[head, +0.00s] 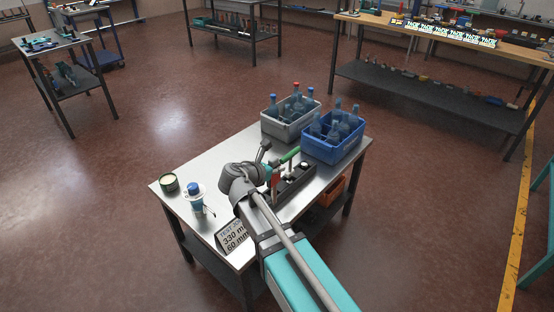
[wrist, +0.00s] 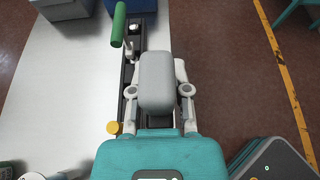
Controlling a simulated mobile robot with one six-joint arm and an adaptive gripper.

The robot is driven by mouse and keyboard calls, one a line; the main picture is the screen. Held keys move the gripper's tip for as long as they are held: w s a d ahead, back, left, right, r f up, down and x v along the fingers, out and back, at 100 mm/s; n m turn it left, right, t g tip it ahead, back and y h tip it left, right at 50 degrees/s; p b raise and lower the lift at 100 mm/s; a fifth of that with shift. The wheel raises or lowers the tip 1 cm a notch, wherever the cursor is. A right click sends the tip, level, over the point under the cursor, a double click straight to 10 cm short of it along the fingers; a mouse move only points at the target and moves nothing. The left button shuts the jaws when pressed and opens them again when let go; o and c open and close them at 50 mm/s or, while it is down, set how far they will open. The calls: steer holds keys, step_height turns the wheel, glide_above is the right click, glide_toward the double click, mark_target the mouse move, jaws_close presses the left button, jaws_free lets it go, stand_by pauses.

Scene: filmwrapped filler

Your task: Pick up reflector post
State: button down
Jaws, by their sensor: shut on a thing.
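My gripper (wrist: 158,85) reaches over the dark slotted rail (wrist: 131,70) of a bench fixture, which also shows in the head view (head: 298,184). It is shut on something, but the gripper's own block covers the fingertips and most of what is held. I take the held thing to be the reflector post; no clear part of it can be told. In the head view my gripper (head: 266,168) is at the left end of the rail, partly hidden by my arm. A green cylinder (head: 290,154) on a pale post stands close by. A yellow disc (wrist: 113,128) shows beside the gripper.
The fixture stands on a steel table (head: 205,165). A grey crate (head: 285,131) and a blue crate (head: 328,154), both with bottles, stand behind. A blue-capped bottle (head: 194,200), a round tin (head: 169,183) and a sign (head: 232,239) are at the left and front.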

steer(key=shift+s+r, duration=0.3)
steer(key=shift+s, duration=0.3)
stand_by(0.3)
step_height(320, 180, up, 12)
steer(key=p, duration=1.2)
steer(key=shift+w+f, duration=0.1)
steer(key=shift+f, duration=0.1)
steer(key=shift+a, duration=0.1)
